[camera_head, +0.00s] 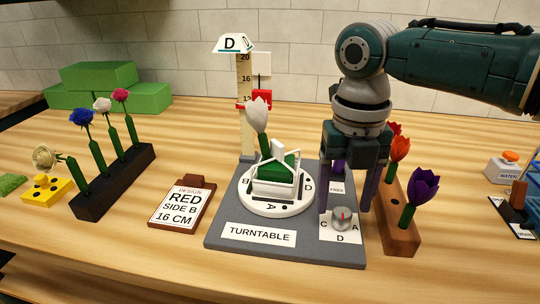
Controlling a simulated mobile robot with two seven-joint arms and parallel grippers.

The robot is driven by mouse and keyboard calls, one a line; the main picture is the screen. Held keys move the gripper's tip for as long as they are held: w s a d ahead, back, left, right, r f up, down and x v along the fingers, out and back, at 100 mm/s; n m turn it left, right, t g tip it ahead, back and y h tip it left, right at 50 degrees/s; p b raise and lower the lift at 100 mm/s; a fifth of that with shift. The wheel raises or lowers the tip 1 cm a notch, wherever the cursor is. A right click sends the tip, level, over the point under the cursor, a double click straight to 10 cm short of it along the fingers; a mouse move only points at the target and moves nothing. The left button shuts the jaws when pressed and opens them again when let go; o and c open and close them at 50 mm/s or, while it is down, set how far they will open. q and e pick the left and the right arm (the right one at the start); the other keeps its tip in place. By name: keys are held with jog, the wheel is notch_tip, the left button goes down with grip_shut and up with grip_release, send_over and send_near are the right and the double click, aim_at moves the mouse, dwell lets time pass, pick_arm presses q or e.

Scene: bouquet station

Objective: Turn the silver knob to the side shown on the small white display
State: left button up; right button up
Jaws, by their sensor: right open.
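The silver knob (343,222) sits on a white label plate (328,232) at the front right of the grey turntable base (225,246). The letters C, A and D show around it, at left, right and front. A red mark on the knob's top seems to point to the back. The small white display (218,45) tops the ruler post and reads D. My right gripper (345,205) points down over the knob, open, with one finger on each side of it. I cannot tell whether the fingers touch it. My left gripper is not in view.
A white turntable (260,208) holds a green block with a white frame and a pale flower. A wooden holder (400,238) with orange and purple flowers stands close right of my gripper. A clipboard (180,204) and a black flower rack (120,184) are at left.

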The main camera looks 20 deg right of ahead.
aim_at(340, 213)
notch_tip(340, 213, up, 8)
jog(key=shift+a+f, duration=0.1)
dwell(0.4)
